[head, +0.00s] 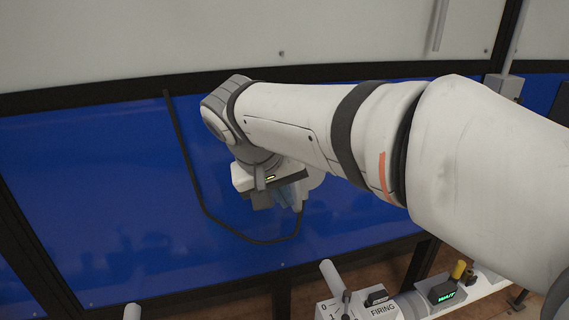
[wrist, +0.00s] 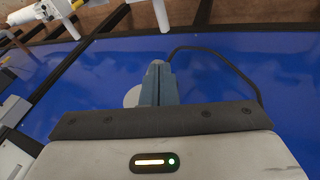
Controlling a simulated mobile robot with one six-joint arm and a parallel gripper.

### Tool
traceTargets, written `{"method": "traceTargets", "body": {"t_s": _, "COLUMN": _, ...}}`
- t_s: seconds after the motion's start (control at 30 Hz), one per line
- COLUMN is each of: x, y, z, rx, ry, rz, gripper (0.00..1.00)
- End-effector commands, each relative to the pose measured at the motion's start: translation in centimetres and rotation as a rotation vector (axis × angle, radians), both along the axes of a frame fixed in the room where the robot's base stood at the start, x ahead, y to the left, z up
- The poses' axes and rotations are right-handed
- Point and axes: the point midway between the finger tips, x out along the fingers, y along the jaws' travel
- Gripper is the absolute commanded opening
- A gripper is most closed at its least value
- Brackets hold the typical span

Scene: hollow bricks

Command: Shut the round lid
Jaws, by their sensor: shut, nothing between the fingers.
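My gripper (wrist: 158,68) is shut and empty, with its blue-grey fingers together in front of the blue panel. In the head view my gripper (head: 297,203) hangs below the wrist, partly hidden by my arm. A pale rounded piece (wrist: 132,96) shows just left of the fingers in the wrist view. A pale rounded edge (head: 317,178) shows behind the gripper in the head view. It may be the round lid, mostly hidden; I cannot tell whether it is open or whether the fingers touch it.
The blue panel (head: 95,190) has dark frame bars and a dark bent line (head: 185,150) around the gripper area. Below it stand a box marked FIRING (head: 382,309), a WAIT display (head: 444,294) and a white cylinder (head: 332,275). The panel's left part is clear.

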Motion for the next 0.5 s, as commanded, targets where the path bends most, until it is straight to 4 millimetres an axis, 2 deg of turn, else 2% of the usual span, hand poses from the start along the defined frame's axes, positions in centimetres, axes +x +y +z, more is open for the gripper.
{"method": "traceTargets", "body": {"t_s": 0.03, "x": 0.5, "y": 2.2, "z": 1.9, "rx": -0.021, "ry": -0.031, "rz": 0.012, "gripper": 0.00}}
{"method": "traceTargets", "body": {"t_s": 0.2, "x": 1.3, "y": 6.5, "z": 5.5, "rx": -0.061, "ry": -0.121, "rz": 0.002, "gripper": 0.00}}
{"method": "traceTargets", "body": {"t_s": 0.33, "x": 1.5, "y": 7.6, "z": 6.3, "rx": -0.071, "ry": -0.152, "rz": -0.006, "gripper": 0.00}}
{"method": "traceTargets", "body": {"t_s": 0.5, "x": 2.3, "y": 7.1, "z": 5.0, "rx": -0.075, "ry": -0.154, "rz": -0.009, "gripper": 0.00}}
